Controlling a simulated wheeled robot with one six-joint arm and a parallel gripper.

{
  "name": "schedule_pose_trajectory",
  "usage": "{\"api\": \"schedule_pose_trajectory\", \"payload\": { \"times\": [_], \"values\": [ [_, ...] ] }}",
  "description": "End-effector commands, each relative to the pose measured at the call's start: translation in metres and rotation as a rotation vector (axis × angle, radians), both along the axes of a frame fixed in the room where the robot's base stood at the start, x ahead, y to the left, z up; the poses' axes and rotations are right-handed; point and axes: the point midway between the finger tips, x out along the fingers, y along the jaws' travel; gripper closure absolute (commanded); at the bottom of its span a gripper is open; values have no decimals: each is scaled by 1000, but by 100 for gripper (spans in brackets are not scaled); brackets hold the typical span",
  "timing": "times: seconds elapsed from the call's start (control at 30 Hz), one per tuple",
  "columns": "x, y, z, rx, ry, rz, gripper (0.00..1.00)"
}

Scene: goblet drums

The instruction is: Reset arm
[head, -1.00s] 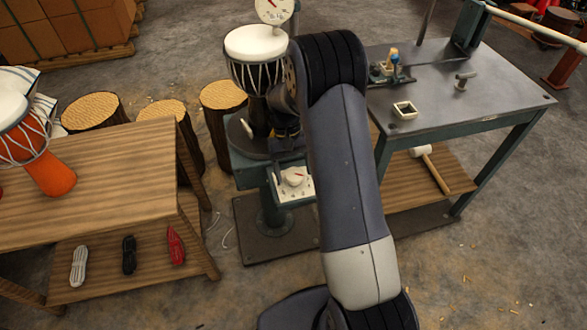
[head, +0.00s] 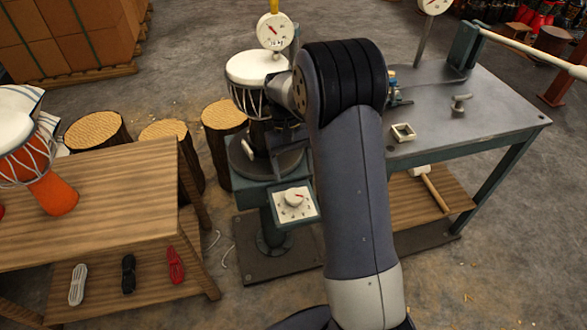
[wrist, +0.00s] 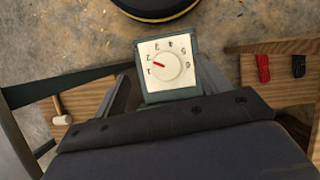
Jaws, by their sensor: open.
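My gripper (head: 286,140) is dark and partly hidden by my own arm in the head view. It is open, with nothing seen between its fingers, beside the lower part of a white-topped goblet drum (head: 255,68). The drum stands upright on a round dark plate (head: 240,160) on a pedestal. Below my gripper and apart from it is a white dial panel (head: 294,204) with a knob and red pointer. The dial panel also shows face-on in the wrist view (wrist: 166,62). The fingertips are not clear in the wrist view.
A wooden table (head: 90,190) with an orange drum (head: 52,190) is at left, with coiled cords (head: 128,274) on its lower shelf. A metal workbench (head: 470,110) is at right, with a mallet (head: 430,185) below. Log stumps (head: 222,115) stand behind. A gauge (head: 275,31) rises behind the drum.

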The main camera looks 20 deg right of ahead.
Motion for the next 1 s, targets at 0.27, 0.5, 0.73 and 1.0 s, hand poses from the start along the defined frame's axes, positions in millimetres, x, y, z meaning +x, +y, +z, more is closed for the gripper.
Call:
{"api": "schedule_pose_trajectory", "payload": {
  "times": [0.27, 0.5, 0.73, 1.0],
  "values": [
    [0, 0, -11, 0, 1, 0, 28],
    [-1, 0, -53, 0, 4, 0, 28],
    [-1, 0, -91, 0, 3, 0, 28],
    [0, 0, -101, 1, -1, 51, 28]
  ]
}}
